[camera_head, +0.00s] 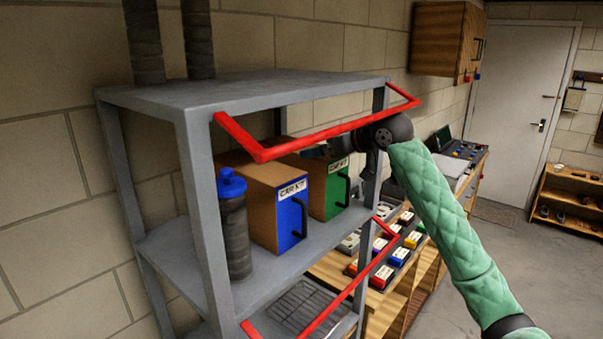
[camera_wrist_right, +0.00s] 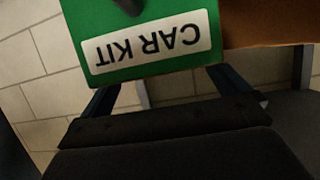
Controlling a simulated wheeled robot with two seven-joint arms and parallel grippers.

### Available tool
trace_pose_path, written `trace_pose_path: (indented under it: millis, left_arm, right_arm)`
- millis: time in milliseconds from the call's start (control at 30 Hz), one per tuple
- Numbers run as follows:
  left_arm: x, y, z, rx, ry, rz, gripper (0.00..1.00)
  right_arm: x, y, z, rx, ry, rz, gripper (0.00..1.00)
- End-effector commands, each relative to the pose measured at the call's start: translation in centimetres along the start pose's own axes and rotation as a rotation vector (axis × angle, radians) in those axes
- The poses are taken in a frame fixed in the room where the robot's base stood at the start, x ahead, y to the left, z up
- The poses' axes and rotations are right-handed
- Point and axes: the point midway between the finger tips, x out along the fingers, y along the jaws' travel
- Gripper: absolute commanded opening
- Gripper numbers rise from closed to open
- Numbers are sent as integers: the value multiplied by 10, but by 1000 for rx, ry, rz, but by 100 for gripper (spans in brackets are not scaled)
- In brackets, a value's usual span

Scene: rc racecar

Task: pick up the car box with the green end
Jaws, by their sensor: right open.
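The car box with the green end (camera_head: 335,188) stands on the middle shelf. Its green face carries a "CAR KIT" label and a black handle. In the right wrist view the green end (camera_wrist_right: 90,30) fills the upper left, with the label upside down. My right gripper (camera_head: 318,150) is at the upper part of this box, in front of the shelf unit. In the wrist view its two fingers (camera_wrist_right: 172,82) are apart and point toward the box, with nothing clearly between them. My left gripper is not in view.
A similar box with a blue end (camera_head: 291,217) stands left of the green one. A dark bottle with a blue cap (camera_head: 233,220) is further left. Red rails (camera_head: 300,143) cross the front of the grey shelf unit (camera_head: 160,97). A workbench (camera_head: 400,285) stands behind right.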

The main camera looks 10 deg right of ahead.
Motion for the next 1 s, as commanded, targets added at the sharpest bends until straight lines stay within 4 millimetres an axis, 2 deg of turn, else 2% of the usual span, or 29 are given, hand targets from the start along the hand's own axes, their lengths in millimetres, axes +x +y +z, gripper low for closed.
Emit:
trace_pose_path:
  millis: [67,100,333,667,767,933,967,1000]
  left_arm:
    - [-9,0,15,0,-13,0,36]
    - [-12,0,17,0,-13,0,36]
    - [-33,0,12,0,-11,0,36]
    - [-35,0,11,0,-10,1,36]
    - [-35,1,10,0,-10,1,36]
    - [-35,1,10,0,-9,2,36]
    - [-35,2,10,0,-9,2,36]
    - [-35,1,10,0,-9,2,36]
  right_arm:
    - [10,-1,-10,2,1,-3,100]
    - [14,-1,-11,2,0,-2,100]
    - [35,-1,-9,2,-1,-2,100]
    - [42,0,-5,-1,0,-1,100]
    - [42,0,-5,0,0,0,84]
    - [41,0,-5,0,0,0,51]
    - [41,0,-5,0,0,0,46]
    - [41,0,-6,-1,1,0,46]
